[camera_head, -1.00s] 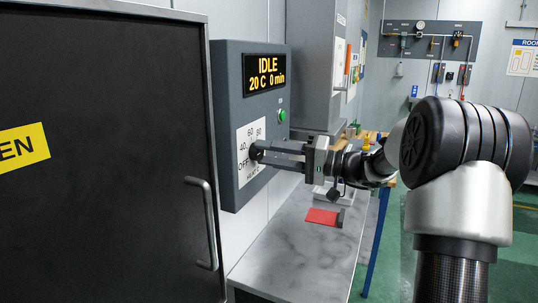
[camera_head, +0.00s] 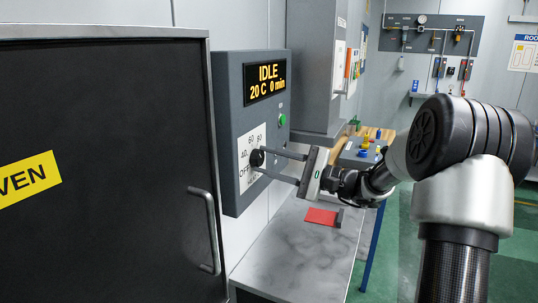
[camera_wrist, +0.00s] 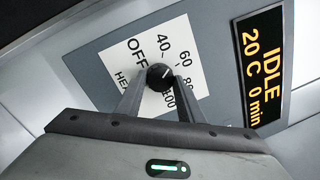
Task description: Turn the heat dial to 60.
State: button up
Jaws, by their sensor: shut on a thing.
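The black heat dial (camera_head: 257,158) sits on a white scale plate (camera_head: 243,171) on the grey control panel, with marks from OFF through 40, 60 and 80. My gripper (camera_head: 260,162) reaches in from the right, its two fingers on either side of the dial and shut on it. The wrist view shows the dial (camera_wrist: 160,76) between the fingertips. A pale mark on its face seems to point toward the 60 side, but its exact setting is too small to tell. The fingers cover part of the scale.
The display (camera_head: 265,82) reads IDLE, 20 C, 0 min. A green button (camera_head: 282,119) is below it. The dark oven door (camera_head: 100,230) with its bar handle (camera_head: 207,230) is left of the panel. A red item (camera_head: 321,216) lies on the marble counter (camera_head: 284,245).

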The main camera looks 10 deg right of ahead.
jog(key=shift+m+t+h+p, duration=0.35)
jog(key=shift+m+p, duration=1.3)
jog(key=shift+m, duration=0.95)
jog(key=shift+s, duration=0.1)
jog(key=o, duration=1.1)
jog(key=shift+c, duration=0.2)
jog(key=b+v, duration=0.1)
jog(key=v, duration=1.6)
jog(key=shift+s+f+b, duration=0.15)
jog(key=shift+b, duration=0.2)
jog(key=shift+d, duration=0.1)
